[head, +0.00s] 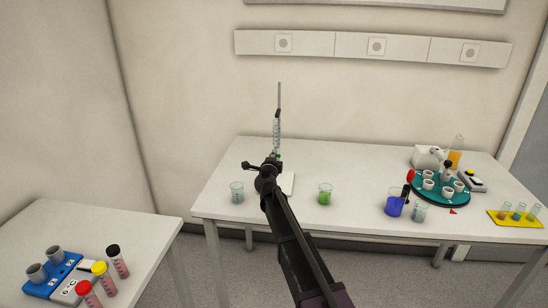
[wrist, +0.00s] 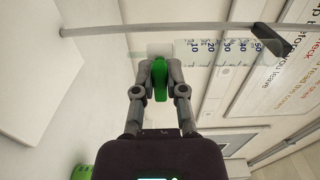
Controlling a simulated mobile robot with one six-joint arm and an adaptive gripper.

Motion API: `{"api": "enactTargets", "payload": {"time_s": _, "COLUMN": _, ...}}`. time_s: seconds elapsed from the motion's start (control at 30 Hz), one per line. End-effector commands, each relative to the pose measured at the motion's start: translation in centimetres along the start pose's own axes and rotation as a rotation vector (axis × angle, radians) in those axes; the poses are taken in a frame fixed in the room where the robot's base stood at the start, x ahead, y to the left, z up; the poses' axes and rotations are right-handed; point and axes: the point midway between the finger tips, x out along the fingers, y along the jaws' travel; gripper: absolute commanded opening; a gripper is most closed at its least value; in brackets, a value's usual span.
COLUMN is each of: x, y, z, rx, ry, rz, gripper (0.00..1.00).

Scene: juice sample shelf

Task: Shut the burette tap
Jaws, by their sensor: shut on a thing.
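The burette (head: 276,135) stands upright at the back of the long white table, clamped to a thin rod. In the wrist view the burette (wrist: 225,50) lies sideways across the top, its scale numbers readable. Its green tap (wrist: 159,76) is between the fingertips of my gripper (wrist: 158,72), which is shut on it. The tap's handle runs up and down in the wrist picture, across the tube's line; its exact turn is hard to judge. In the head view my gripper (head: 271,163) and arm hide most of the tap and the stand's lower part.
A clear beaker (head: 237,192) stands left of my arm and a beaker of green liquid (head: 325,194) right of it. A blue beaker (head: 394,206), a teal carousel (head: 420,196) and a yellow rack (head: 518,219) are further right. The stand rod (wrist: 120,27) passes close beyond my fingers.

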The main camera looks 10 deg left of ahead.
Motion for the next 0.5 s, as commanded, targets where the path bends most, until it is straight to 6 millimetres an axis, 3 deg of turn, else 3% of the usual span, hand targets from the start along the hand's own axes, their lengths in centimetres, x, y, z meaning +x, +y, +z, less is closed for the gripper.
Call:
{"api": "enactTargets", "payload": {"time_s": 0.13, "x": 0.12, "y": -0.04, "z": 0.08, "rx": -0.003, "ry": -0.002, "rz": -0.001, "gripper": 0.00}}
{"api": "enactTargets", "payload": {"time_s": 0.17, "x": 0.12, "y": -0.04, "z": 0.08, "rx": -0.003, "ry": -0.002, "rz": -0.001, "gripper": 0.22}}
{"api": "enactTargets", "payload": {"time_s": 0.27, "x": 0.11, "y": -0.04, "z": 0.06, "rx": -0.002, "ry": -0.001, "rz": -0.001, "gripper": 0.51}}
{"api": "enactTargets", "payload": {"time_s": 0.5, "x": 0.05, "y": -0.02, "z": 0.01, "rx": 0.000, "ry": 0.000, "rz": 0.000, "gripper": 0.51}}
